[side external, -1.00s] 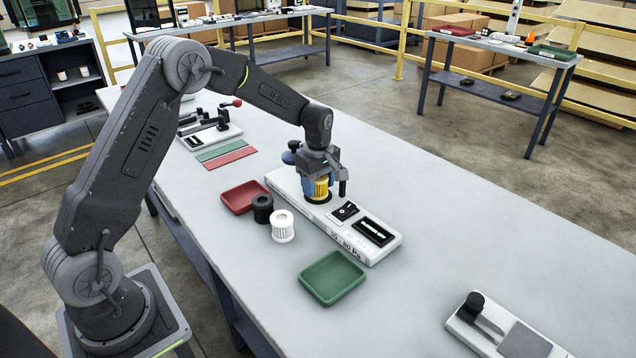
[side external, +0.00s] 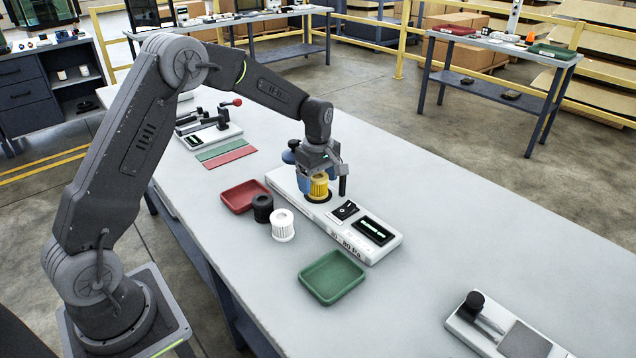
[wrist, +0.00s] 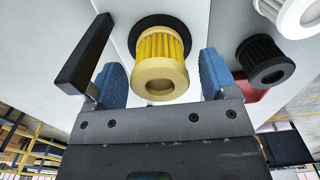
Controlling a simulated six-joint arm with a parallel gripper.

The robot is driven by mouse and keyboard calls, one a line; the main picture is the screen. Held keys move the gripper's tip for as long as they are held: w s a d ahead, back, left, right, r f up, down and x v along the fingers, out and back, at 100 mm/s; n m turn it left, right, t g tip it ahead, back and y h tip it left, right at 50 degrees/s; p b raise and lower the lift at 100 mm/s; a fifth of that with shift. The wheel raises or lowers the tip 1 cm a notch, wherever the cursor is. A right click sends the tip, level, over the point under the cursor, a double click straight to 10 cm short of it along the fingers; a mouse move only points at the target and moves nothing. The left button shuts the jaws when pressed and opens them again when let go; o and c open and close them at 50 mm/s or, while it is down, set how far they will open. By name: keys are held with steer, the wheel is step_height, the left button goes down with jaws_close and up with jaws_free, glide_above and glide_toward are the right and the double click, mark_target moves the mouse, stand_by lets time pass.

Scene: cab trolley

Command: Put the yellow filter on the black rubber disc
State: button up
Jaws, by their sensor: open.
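The yellow filter (side external: 319,186) stands upright on the black rubber disc (side external: 318,197) at the left part of the white test device. In the wrist view the yellow filter (wrist: 161,60) is between my fingers, with the disc's dark rim (wrist: 140,28) showing around its far end. My gripper (side external: 322,176) is just above the filter. Its blue fingertips (wrist: 160,82) are spread, with a gap on each side of the filter. The underside of the filter is hidden.
A black filter (side external: 262,208) and a white filter (side external: 282,225) stand next to the device (side external: 352,245). A red tray (side external: 243,196) is behind them and a green tray (side external: 332,277) is in front.

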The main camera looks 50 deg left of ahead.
mark_target(318, 176)
step_height(318, 176, up, 11)
steer(key=s+d+r+m+t, duration=0.2)
steer(key=s+d+r+m, duration=0.25)
steer(key=s+r, duration=0.25)
steer(key=s+d+m+t, duration=0.1)
steer(key=s+d+m, duration=0.2)
steer(key=s+m, duration=0.3)
steer(key=s+d+m+t, duration=0.2)
steer(key=s+m, duration=0.5)
steer(key=s, duration=0.9)
steer(key=shift+s+d+t, duration=0.2)
steer(key=shift+d+t, duration=0.1)
steer(key=shift+d, duration=0.4)
steer(key=shift+m, duration=0.25)
